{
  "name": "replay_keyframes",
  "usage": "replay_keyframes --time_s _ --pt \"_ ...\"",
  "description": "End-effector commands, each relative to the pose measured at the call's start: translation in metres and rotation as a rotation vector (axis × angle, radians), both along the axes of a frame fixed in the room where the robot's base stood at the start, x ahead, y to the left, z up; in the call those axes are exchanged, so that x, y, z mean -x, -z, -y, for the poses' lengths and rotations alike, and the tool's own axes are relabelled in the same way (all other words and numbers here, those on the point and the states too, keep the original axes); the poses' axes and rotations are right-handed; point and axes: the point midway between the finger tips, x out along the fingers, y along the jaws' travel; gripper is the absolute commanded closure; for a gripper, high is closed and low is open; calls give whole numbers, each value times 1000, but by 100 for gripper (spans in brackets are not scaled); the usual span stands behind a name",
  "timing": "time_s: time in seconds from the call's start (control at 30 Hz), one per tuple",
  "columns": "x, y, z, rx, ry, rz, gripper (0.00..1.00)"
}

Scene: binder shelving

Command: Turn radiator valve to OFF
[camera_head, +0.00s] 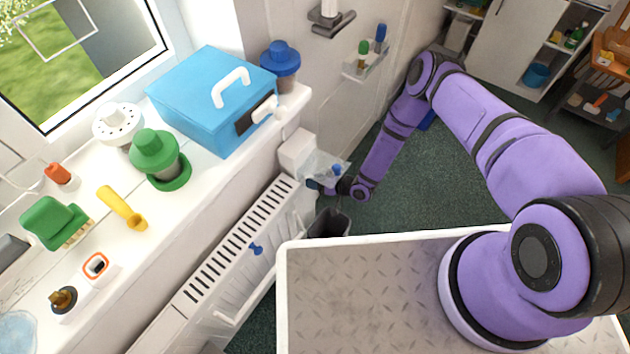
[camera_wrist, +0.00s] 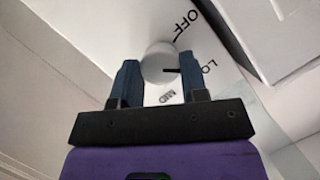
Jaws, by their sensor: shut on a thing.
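The radiator valve is a round white knob (camera_wrist: 157,58) in the wrist view, with a short dark pointer mark on its side. Behind it is a white dial plate (camera_wrist: 222,62) lettered OFF, LO and MID. The mark points right, toward LO; OFF is above it and MID below. My gripper (camera_wrist: 158,70) has its two dark blue fingers on either side of the knob and is shut on it. In the head view my gripper (camera_head: 338,187) is at the far end of the white radiator (camera_head: 235,250); the knob cannot be made out there.
The sill above the radiator holds a blue toolbox (camera_head: 205,95), green pot (camera_head: 157,160), yellow tool (camera_head: 122,207) and green brush (camera_head: 53,222). A white box (camera_head: 298,152) and dark bin (camera_head: 329,224) are close to my gripper. Green floor (camera_head: 420,190) is open to the right.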

Motion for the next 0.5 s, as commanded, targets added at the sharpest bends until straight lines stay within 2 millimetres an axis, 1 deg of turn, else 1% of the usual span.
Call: replay_keyframes --time_s 0.5 --pt "4 -1 -2 295 -2 374 83"
